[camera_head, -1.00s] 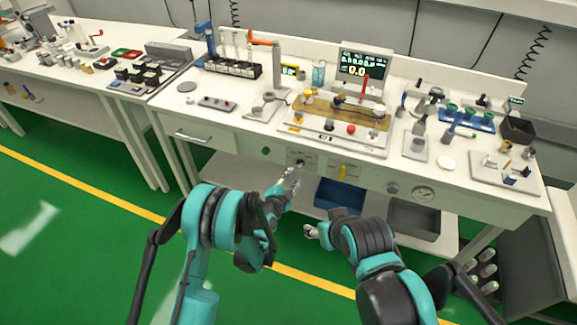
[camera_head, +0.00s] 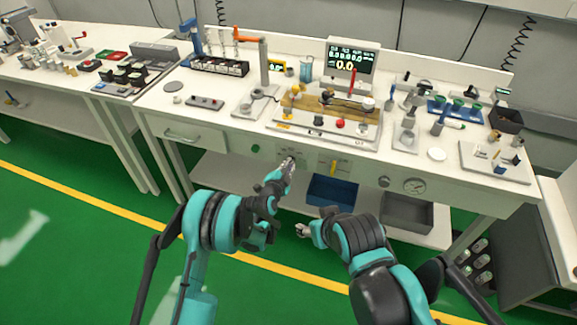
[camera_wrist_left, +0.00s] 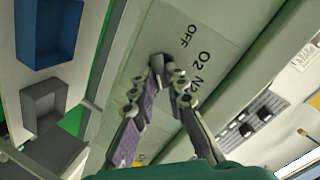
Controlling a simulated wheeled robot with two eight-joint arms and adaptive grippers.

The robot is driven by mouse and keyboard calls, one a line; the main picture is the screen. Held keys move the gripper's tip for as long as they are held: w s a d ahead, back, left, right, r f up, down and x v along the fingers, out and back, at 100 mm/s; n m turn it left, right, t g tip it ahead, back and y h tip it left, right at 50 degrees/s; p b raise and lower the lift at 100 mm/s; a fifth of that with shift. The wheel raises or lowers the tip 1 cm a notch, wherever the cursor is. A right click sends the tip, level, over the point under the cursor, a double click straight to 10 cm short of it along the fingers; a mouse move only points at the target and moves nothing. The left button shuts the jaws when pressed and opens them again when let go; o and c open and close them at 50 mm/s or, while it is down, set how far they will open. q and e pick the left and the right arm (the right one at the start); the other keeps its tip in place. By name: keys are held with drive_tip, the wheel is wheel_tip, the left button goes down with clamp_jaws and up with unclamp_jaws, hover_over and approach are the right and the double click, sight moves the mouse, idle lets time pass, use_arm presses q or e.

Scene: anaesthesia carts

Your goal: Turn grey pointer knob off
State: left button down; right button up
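The grey pointer knob (camera_wrist_left: 161,61) sits on the pale front panel below "OFF" and gas lettering in the left wrist view. My left gripper (camera_wrist_left: 166,78) has its two fingers apart, with the tips right at the knob. Whether they touch it cannot be told. In the head view my left gripper (camera_head: 289,163) is at the bench's front panel and hides the knob. My right gripper (camera_head: 303,230) hangs low in front of the bench, away from the panel; its fingers are too small to read.
A blue bin (camera_head: 332,191) and a grey bin (camera_head: 408,212) stand on the lower shelf. The bench top (camera_head: 215,118) carries much equipment.

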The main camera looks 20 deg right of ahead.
idle(0.4)
use_arm(q)
drive_tip(key=n+h, duration=0.2)
drive_tip(key=n, duration=0.5)
drive_tip(key=a+f+n+t+h, duration=0.1)
drive_tip(key=n+h, duration=0.1)
drive_tip(key=n, duration=0.6)
drive_tip(key=n+h, duration=0.1)
drive_tip(key=n, duration=0.7)
drive_tip(key=shift+w+a+f+h, duration=0.15)
drive_tip(key=shift+w+f+h, duration=0.1)
drive_tip(key=shift+w+h, duration=0.15)
idle(0.3)
drive_tip(key=c, duration=1.5)
unclamp_jaws()
drive_tip(key=shift+c, duration=0.2)
drive_tip(key=shift+r, duration=0.1)
